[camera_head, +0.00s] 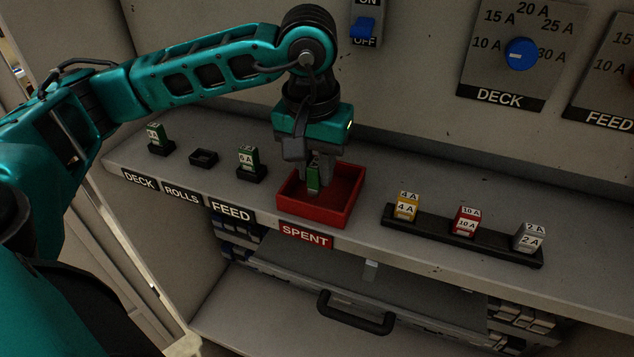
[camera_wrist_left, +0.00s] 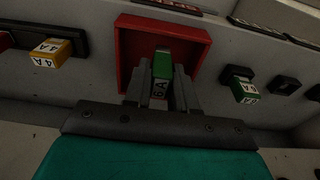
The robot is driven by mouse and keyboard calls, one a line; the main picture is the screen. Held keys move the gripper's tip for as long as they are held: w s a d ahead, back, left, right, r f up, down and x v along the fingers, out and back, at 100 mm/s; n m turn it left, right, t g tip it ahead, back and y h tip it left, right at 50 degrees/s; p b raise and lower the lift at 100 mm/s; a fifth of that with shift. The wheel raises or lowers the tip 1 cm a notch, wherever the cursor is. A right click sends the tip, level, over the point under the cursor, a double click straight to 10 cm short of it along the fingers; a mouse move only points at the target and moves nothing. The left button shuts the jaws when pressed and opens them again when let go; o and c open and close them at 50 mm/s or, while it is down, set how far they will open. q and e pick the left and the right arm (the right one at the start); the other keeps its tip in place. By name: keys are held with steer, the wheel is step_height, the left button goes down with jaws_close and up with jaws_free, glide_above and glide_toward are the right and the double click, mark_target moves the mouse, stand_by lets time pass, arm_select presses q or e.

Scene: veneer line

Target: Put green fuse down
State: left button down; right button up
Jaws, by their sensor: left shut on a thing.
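A green fuse (camera_head: 313,180) is between the fingers of my left gripper (camera_head: 314,168), which is shut on it. The fuse is upright, over the inside of the red SPENT tray (camera_head: 346,213); I cannot tell whether it touches the tray floor. In the left wrist view the green fuse (camera_wrist_left: 161,68) shows between the fingers (camera_wrist_left: 163,85), with the red tray (camera_wrist_left: 124,50) around and beyond it. No other fuse shows in the tray. My right gripper is not in view.
The ROLLS holder (camera_head: 204,158) is empty. Right of the tray, a black rack (camera_head: 436,228) holds yellow, red and grey fuses. A panel with a blue dial (camera_head: 521,53) rises behind.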

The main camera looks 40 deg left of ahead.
mark_target(316, 184)
arm_select(q)
step_height(316, 184, down, 3)
steer(key=shift+f, duration=0.2)
steer(key=shift+f+b, duration=0.25)
steer(key=shift+b, duration=0.1)
steer(key=c, duration=0.9)
jaws_free()
steer(key=shift+r, duration=0.15)
steer(key=shift+r+p, duration=0.35)
steer(key=shift+r, duration=0.05)
steer(key=r, duration=0.3)
steer(key=s+r, duration=0.1)
steer(key=r, duration=0.7)
steer(key=shift+s+d+r+p, duration=0.2)
steer(key=shift+r+p, duration=0.05)
steer(key=shift+p, duration=0.1)
